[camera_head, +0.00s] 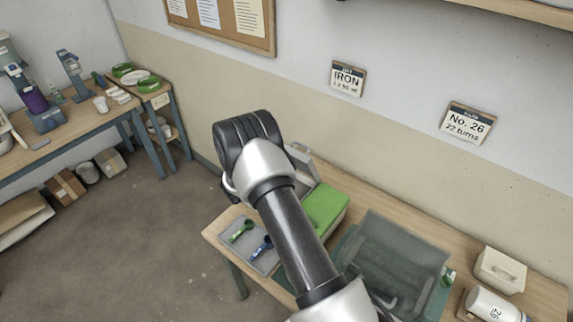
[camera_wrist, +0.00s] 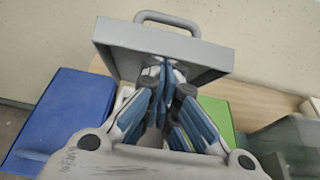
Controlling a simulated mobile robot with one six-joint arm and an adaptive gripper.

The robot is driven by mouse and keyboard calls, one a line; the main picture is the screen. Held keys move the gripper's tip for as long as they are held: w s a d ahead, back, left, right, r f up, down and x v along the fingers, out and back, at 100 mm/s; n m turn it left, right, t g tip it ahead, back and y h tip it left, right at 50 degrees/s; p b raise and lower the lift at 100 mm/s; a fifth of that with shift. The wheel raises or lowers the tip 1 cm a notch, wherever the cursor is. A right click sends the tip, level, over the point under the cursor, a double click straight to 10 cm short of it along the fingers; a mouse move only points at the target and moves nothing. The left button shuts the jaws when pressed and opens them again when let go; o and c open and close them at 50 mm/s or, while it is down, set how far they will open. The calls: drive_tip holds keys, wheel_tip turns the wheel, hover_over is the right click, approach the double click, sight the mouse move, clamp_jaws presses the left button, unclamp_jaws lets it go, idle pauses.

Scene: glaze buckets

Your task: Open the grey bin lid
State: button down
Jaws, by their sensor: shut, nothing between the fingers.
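The grey bin lid (camera_wrist: 112,42) stands raised and tilted back in the wrist view, its handle at the top and its rimmed face toward me. In the head view only part of the grey lid (camera_head: 303,158) shows, just right of my arm's wrist. My gripper (camera_wrist: 165,68) is shut and empty, its fingertips low in front of the lid's face; I cannot tell whether they touch it. The grey bin's body is hidden behind my gripper and arm.
A green-lidded bin (camera_head: 325,207) stands right of the grey one, and a blue lid (camera_wrist: 65,118) is at its left. A grey tray (camera_head: 262,262) with small tools lies at the table's front left. A dark translucent box (camera_head: 395,260) stands to the right. The wall is close behind.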

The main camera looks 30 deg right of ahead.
sight(301, 145)
drive_tip(key=d+r+y+p, duration=0.1)
drive_tip(key=d, duration=0.1)
drive_tip(key=w+d+r+y+p, duration=0.1)
drive_tip(key=w+d+r+g+y+p, duration=0.1)
drive_tip(key=d, duration=0.1)
drive_tip(key=shift+d+r, duration=0.3)
drive_tip(key=shift+r, duration=0.1)
drive_tip(key=shift+w+d+r+b, duration=0.15)
drive_tip(key=shift+w+d, duration=0.15)
drive_tip(key=shift+d, duration=0.55)
drive_tip(key=shift+w+d+r+b, duration=0.1)
drive_tip(key=shift+w+d, duration=0.2)
drive_tip(key=shift+d, duration=0.55)
drive_tip(key=shift+w+d+r+b, duration=0.15)
drive_tip(key=shift+w+d, duration=0.15)
drive_tip(key=shift+d, duration=0.55)
